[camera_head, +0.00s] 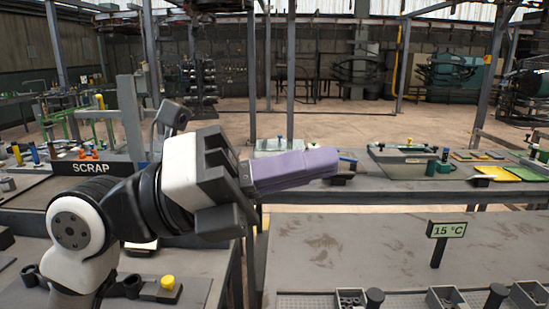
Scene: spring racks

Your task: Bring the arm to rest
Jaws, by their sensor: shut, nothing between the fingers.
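My gripper (322,163) is at the end of my white and black arm, which reaches in from the lower left. Its purple fingers point right and are shut, with nothing between them. In this view the gripper is in front of the far edge of the front bench and the middle bench behind it. Its height above the benches is hard to tell.
The front bench (330,238) has a wide bare top. A 15 °C sign (447,230) stands on it at right, behind several small bins (446,298) and black knobs. A SCRAP sign (94,168) stands at left. A yellow button (168,282) is below my arm.

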